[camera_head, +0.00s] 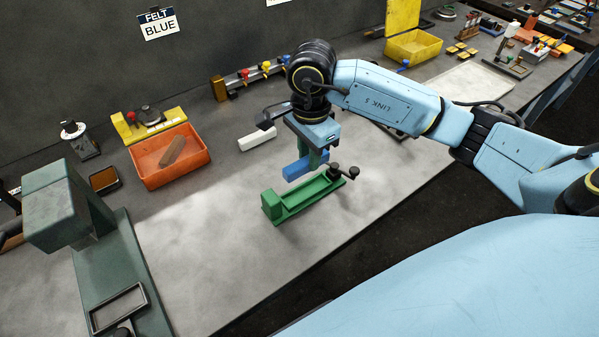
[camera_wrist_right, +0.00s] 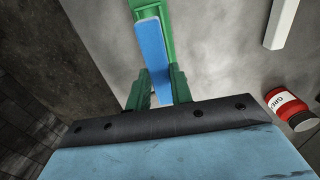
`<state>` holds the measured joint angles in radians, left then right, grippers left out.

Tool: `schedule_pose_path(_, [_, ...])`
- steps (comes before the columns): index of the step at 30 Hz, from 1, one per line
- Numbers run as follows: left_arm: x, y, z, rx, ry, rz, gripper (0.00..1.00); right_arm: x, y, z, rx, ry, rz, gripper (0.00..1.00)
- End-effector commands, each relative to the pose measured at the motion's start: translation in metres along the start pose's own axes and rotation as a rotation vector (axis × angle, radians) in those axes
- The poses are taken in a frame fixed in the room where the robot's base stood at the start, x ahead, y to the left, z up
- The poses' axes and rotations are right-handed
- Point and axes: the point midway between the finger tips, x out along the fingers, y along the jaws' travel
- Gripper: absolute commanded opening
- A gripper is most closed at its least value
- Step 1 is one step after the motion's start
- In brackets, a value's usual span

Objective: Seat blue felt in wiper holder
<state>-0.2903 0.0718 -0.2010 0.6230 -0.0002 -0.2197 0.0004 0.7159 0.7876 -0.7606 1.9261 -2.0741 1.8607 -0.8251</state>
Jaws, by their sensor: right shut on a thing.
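My right gripper (camera_head: 317,157) is shut on the blue felt (camera_head: 298,168), a short bar that juts out to the left of the fingers. The felt is over the green wiper holder (camera_head: 305,197), a long channel with a block at its left end and black knobs at its right end. In the head view the felt looks held just above the channel; I cannot tell whether it touches. In the right wrist view the felt (camera_wrist_right: 152,48) runs up from between the green fingers (camera_wrist_right: 160,92), and part of the green holder (camera_wrist_right: 144,4) shows behind it. My left gripper is not in view.
An orange bin (camera_head: 168,165) with a brown strip in it stands at the left. A white block (camera_head: 257,139) lies behind the holder. A dark green press (camera_head: 60,205) stands at the far left. A red can (camera_wrist_right: 287,106) shows in the wrist view. The table front-left of the holder is clear.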

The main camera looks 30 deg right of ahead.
Motion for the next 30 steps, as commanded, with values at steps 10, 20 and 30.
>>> schedule_pose_path(10, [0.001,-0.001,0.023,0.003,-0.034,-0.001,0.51,0.046,0.000,0.001,-0.003,-0.001,0.000,0.00])
schedule_pose_path(20, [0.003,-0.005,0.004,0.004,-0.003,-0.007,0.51,0.080,0.000,0.001,-0.005,-0.001,-0.001,0.00])
schedule_pose_path(30, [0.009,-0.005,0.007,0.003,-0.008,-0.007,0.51,0.085,0.000,0.001,-0.006,0.000,-0.001,0.00])
